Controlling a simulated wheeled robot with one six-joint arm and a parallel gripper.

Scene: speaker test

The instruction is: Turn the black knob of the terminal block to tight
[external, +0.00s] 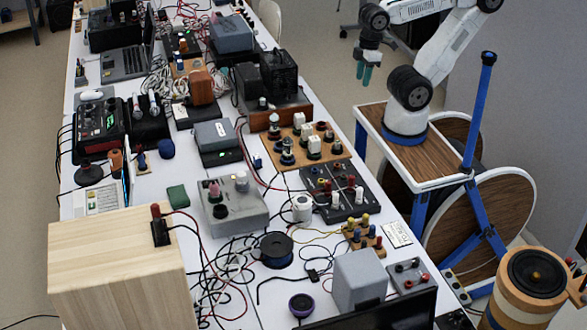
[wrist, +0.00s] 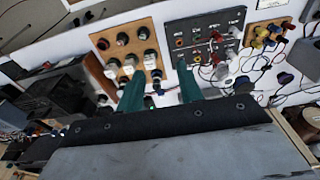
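A wooden board (external: 300,146) with several black and white-capped knobs lies on the bench. It also shows in the wrist view (wrist: 112,52). A black terminal panel (external: 322,206) with red, white and dark posts lies beside it, also in the wrist view (wrist: 207,24). A small wooden block (external: 357,244) bears yellow, blue and red posts. I cannot tell which of these is the terminal block. My gripper (external: 364,73) is open and empty, beyond the bench's right edge in the external view. In the wrist view its teal fingers (wrist: 160,93) stand apart, short of the board and panel.
The white bench (external: 262,305) is crowded with instruments and loose cables. A grey box (external: 234,208), a dark blue spool (external: 277,250) and a grey block (external: 359,280) stand near the boards. A large wooden box (external: 115,262) fills the near left.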

